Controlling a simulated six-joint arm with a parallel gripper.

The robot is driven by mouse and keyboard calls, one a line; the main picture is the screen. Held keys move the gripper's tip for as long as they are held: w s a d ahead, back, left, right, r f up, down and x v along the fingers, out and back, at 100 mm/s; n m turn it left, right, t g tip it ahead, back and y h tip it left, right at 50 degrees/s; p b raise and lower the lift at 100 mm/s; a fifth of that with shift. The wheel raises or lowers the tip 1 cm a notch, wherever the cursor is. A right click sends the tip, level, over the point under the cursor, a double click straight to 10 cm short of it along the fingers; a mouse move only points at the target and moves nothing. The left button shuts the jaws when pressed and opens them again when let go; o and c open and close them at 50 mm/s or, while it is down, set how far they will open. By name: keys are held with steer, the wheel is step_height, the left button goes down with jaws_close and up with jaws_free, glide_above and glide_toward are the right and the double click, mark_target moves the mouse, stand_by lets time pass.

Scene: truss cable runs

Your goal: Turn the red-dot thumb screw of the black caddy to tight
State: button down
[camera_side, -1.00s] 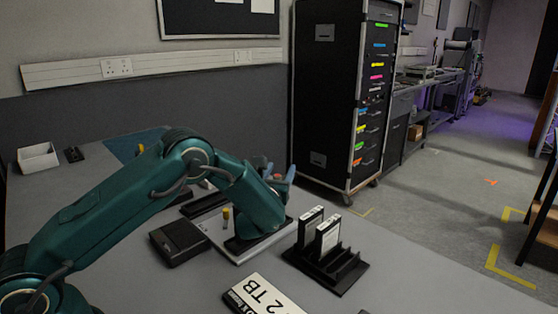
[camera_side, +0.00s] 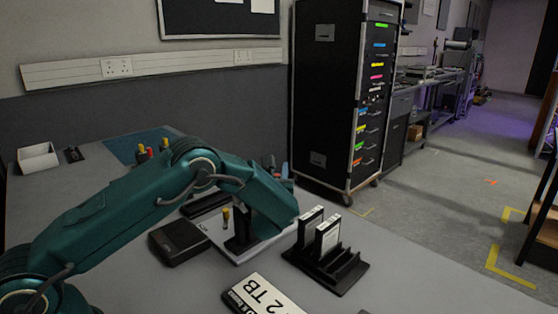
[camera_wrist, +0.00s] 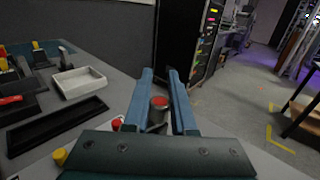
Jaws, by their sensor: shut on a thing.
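My gripper (camera_wrist: 163,100) shows in the wrist view with its two blue fingers on either side of a grey thumb screw with a red top (camera_wrist: 159,104). It is shut on this screw. A second small red top (camera_wrist: 116,124) shows just left of the left finger. I cannot clearly make out the black caddy's outline.
A black slotted rack (camera_side: 340,272) with two upright drives stands right of the plate. A black box (camera_side: 178,242) lies left of it. A label reading "2 TB" (camera_side: 265,296) lies in front. A white tray (camera_wrist: 80,82) and a long black tray (camera_wrist: 55,126) lie left in the wrist view.

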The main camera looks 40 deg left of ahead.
steer(key=shift+s+a+n+g+y, duration=0.15)
steer(key=shift+n+g+y, duration=0.65)
steer(key=shift+g, duration=0.1)
steer(key=shift+s+a+n+g+y, duration=0.1)
steer(key=shift+s+n+g+y, duration=0.05)
steer(key=shift+n+g+y, duration=0.65)
steer(key=c, duration=0.7)
jaws_free()
steer(key=v, duration=0.5)
